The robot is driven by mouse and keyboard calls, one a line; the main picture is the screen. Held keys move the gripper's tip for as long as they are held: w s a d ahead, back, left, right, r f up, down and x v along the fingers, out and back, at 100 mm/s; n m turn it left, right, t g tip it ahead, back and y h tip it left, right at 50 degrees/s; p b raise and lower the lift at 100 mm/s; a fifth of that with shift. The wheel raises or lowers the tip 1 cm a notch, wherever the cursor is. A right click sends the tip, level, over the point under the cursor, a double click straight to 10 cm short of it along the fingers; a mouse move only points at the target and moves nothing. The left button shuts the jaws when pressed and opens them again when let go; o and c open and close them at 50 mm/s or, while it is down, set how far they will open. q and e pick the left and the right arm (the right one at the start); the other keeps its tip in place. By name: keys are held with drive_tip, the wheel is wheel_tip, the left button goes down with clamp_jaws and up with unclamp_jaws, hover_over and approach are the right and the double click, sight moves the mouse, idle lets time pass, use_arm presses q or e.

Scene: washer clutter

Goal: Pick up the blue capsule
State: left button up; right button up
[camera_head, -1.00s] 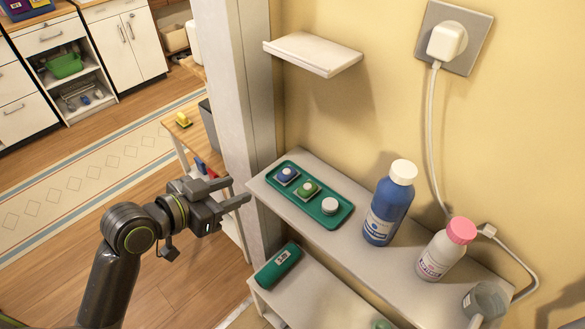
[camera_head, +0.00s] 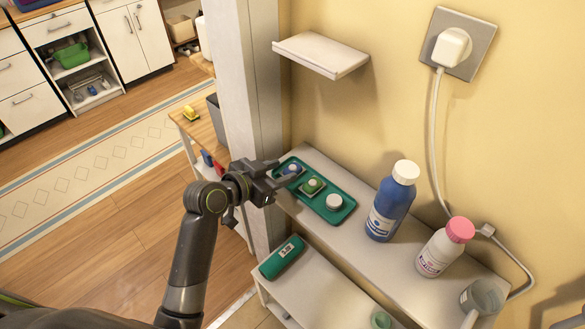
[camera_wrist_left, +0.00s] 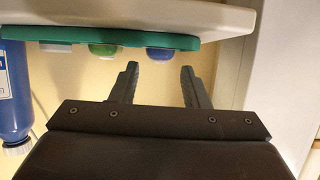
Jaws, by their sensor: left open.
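The blue capsule (camera_head: 294,168) sits at the far left end of a green tray (camera_head: 345,212) on the white shelf. It also shows in the left wrist view (camera_wrist_left: 160,53), where the picture is upside down and the tray edge runs along the top. My left gripper (camera_head: 285,173) is open and empty, close beside the tray's left end and the blue capsule. In the left wrist view its two fingers (camera_wrist_left: 158,82) point towards the capsule's side, with a gap between. My right gripper is not in view.
A green-topped capsule (camera_head: 313,184) and a white one (camera_head: 333,201) stand in the same tray. A blue bottle (camera_head: 388,208) and a pink-capped bottle (camera_head: 440,250) stand right of it. A small wall shelf (camera_head: 322,55) is above; a pillar (camera_head: 240,90) rises behind the gripper.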

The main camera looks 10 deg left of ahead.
use_arm(q)
drive_tip(key=p+x, duration=0.1)
drive_tip(key=x, duration=0.2)
drive_tip(key=shift+w+d+p, duration=0.15)
drive_tip(key=shift+d+p, duration=0.1)
drive_tip(key=shift+p, duration=0.1)
drive_tip(key=shift+x, duration=0.8)
drive_tip(key=shift+f, duration=0.15)
drive_tip(key=shift+c, duration=0.4)
drive_tip(key=c, duration=0.6)
